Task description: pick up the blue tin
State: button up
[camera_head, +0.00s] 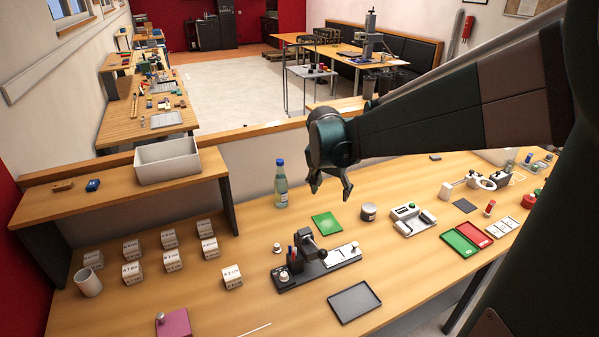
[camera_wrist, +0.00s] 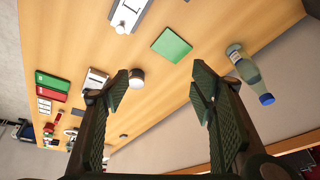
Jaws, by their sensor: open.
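A small round tin (camera_head: 369,212) stands upright on the workbench, to the right of a green mat.
A blue-capped bottle (camera_head: 281,187) stands left of my gripper. The green mat (camera_head: 327,224) lies below it. A black stamping device (camera_head: 308,251) is in front, and a white device (camera_head: 408,219) stands right of the tin. The bench between mat and tin is clear.

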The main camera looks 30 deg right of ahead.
jog(key=w+d+f+m+g, duration=0.2)
jog(key=w+d+f+m, duration=0.35)
jog(key=d, duration=0.55)
jog(key=m+g+h, duration=0.1)
jog(key=m+g, duration=0.1)
jog(key=m, duration=0.1)
send_near(369, 207)
notch_tip(369, 207, down, 2)
jog(key=shift+s+d+f+p, duration=0.15)
jog(key=shift+d+f+p, duration=0.25)
jog(key=shift+d+f, duration=0.25)
jog(key=shift+a, duration=0.1)
jog(key=shift+x, duration=1.35)
jog(key=shift+x, duration=2.55)
jog(key=shift+c, duration=0.7)
